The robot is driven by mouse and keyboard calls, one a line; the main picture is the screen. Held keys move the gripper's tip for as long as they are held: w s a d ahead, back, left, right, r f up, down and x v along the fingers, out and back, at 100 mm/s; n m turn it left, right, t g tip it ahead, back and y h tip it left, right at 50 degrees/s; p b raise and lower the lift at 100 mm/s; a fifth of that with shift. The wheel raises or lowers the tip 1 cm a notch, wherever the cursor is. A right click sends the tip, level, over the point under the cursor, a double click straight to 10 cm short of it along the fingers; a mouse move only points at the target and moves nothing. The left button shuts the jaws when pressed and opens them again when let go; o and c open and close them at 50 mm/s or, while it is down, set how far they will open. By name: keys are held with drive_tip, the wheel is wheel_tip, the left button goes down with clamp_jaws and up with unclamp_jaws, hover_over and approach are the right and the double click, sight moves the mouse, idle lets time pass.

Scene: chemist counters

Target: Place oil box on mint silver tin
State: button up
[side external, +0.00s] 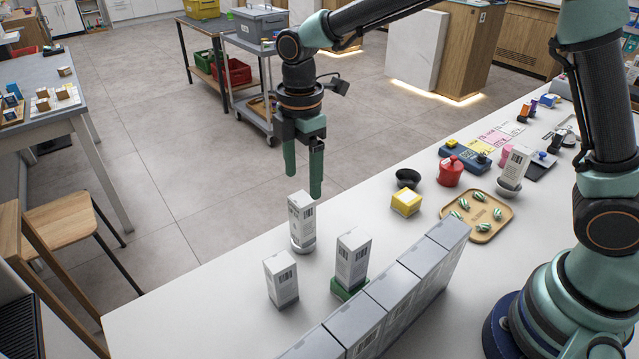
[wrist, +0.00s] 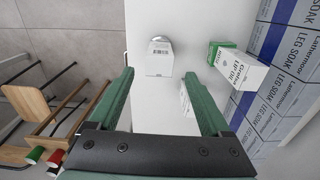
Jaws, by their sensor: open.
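A white oil-type carton (side external: 300,222) stands upright on the round silver tin (side external: 303,246) near the counter's far edge. In the wrist view the carton (wrist: 159,60) shows its barcode end, with the silver tin (wrist: 160,40) partly hidden behind it; its name is not readable. My gripper (side external: 303,186) is open and empty just above this carton, with its fingers to either side in the wrist view (wrist: 157,75). A similar carton, marked LIP OIL (wrist: 238,70), stands on a green box (wrist: 215,48). A third similar carton (side external: 281,280) stands on the counter.
A row of grey-blue Leg Soak boxes (side external: 390,294) runs along the right. A yellow box (side external: 406,202), a dark bowl (side external: 407,178), a red jar (side external: 451,172) and a wooden tray (side external: 493,233) with striped candies lie farther right. The counter's far edge is close to the tin.

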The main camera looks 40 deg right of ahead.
drive_tip(key=s+d+r+m+t, duration=0.2)
drive_tip(key=s+d+r+m, duration=0.2)
drive_tip(key=s+d+m, duration=0.2)
drive_tip(key=s+d+r+m+t, duration=0.3)
drive_tip(key=s+d+r+m, duration=0.2)
drive_tip(key=s+d+m, duration=0.2)
drive_tip(key=shift+s+d+r+m+t, duration=0.25)
drive_tip(key=shift+d+m, duration=1.1)
drive_tip(key=shift+m, duration=1.05)
